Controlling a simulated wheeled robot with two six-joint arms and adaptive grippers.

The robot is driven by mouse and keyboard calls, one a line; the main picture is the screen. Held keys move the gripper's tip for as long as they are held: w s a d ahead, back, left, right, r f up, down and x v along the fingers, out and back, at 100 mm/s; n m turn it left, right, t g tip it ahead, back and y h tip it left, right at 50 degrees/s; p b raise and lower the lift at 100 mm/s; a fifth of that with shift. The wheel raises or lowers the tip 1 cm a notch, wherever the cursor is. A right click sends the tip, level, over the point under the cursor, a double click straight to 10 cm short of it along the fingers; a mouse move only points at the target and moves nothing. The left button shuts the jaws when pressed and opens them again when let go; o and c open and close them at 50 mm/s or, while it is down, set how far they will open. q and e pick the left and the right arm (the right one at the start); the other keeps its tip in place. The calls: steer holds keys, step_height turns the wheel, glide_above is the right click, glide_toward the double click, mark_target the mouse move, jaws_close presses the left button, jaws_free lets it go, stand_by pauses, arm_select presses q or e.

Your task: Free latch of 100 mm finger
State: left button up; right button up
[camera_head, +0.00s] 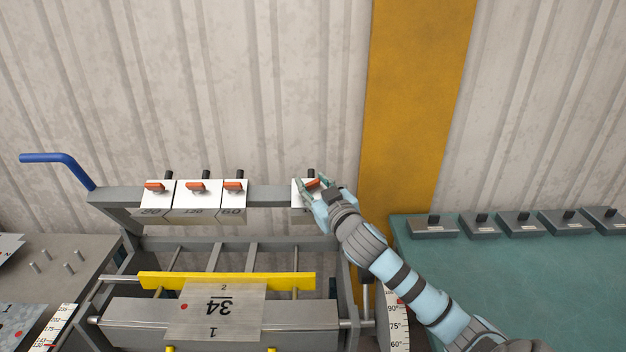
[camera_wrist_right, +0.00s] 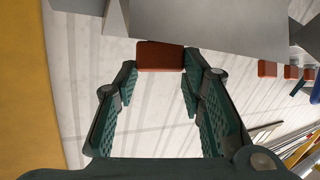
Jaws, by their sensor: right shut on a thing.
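A white finger (camera_head: 299,192) sits alone on the right part of the bender's upper beam. Its label is mostly hidden by my right gripper, so I cannot read its size. Its orange-red latch (camera_head: 313,183) is tilted and lies between the fingertips of my right gripper (camera_head: 316,190). In the right wrist view, the latch (camera_wrist_right: 160,56) shows as a red block between the green fingertips of the gripper (camera_wrist_right: 160,68), which is shut on it. My left gripper is not in view.
Several fingers, including a middle one (camera_head: 193,194), hang left on the beam (camera_head: 268,196) with level red latches. A blue handle (camera_head: 55,158) rises at far left. A yellow bar (camera_head: 225,281) and a metal sheet (camera_head: 222,312) lie below. Grey blocks (camera_head: 431,228) stand on the green table (camera_head: 480,265).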

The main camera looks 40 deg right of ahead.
steer(key=shift+d+r+n+y, duration=0.1)
steer(key=shift+d+n+y, duration=0.1)
steer(key=shift+n+y, duration=1.5)
steer(key=shift+n, duration=0.1)
steer(key=n+y+b, duration=0.1)
steer(key=n+g+y+b, duration=0.1)
steer(key=n+y+b, duration=0.1)
steer(key=n+y, duration=0.1)
steer(key=shift+d, duration=0.3)
steer(key=shift+r+n+g+y+b, duration=0.2)
steer(key=shift+n+g+y+b, duration=0.55)
steer(key=shift+n, duration=0.35)
steer(key=shift+r+n+g+y, duration=0.2)
steer(key=shift+n+g+y, duration=0.45)
steer(key=shift+n, duration=0.25)
steer(key=shift+w+d+n+g+y+p, duration=0.15)
steer(key=shift+n+g+y+p, duration=0.45)
steer(key=shift+n+g+p, duration=0.55)
steer(key=shift+n+p, duration=0.25)
steer(key=shift+p, duration=0.05)
steer(key=shift+f, duration=0.2)
